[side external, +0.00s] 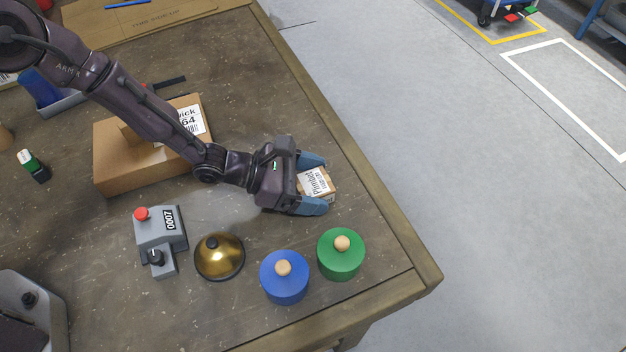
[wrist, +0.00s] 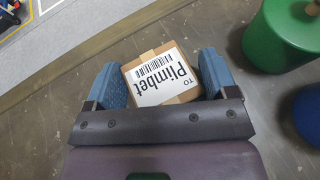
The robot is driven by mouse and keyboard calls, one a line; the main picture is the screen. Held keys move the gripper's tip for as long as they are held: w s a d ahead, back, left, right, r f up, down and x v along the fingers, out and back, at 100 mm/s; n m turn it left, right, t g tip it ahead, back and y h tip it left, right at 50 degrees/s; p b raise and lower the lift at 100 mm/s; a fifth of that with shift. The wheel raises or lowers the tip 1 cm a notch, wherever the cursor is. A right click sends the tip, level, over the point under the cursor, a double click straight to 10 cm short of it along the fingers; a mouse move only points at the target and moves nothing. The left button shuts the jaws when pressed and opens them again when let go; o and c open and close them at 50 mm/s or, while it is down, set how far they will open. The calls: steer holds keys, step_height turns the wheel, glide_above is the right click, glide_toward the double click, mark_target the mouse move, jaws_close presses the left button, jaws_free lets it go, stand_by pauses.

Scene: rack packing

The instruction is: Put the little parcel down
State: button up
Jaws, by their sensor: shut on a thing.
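The little parcel (side external: 316,183) is a small brown box with a white label reading "Plimbet" and a barcode. My gripper (side external: 318,184) is shut on it, one blue finger on each side. The wrist view shows the parcel (wrist: 160,75) between the two blue fingers of my gripper (wrist: 160,80), label facing the camera. It is over the right part of the wooden table (side external: 375,245), near the right edge. I cannot tell whether its underside touches the table.
A green lidded pot (side external: 340,259) and a blue one (side external: 284,283) stand in front of the gripper. A brass bell (side external: 219,260), a grey counter (side external: 160,235) and a larger cardboard box (side external: 130,165) are to the left. Bare table lies behind the parcel.

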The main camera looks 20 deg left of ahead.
steer(key=shift+f, duration=0.15)
steer(key=o, duration=0.9)
steer(key=shift+c, duration=0.2)
steer(key=shift+a+r, duration=0.1)
steer(key=shift+r, duration=0.15)
steer(key=v, duration=1.1)
steer(key=shift+s+a+r, duration=0.1)
steer(key=shift+s+a, duration=0.1)
steer(key=shift+a, duration=0.1)
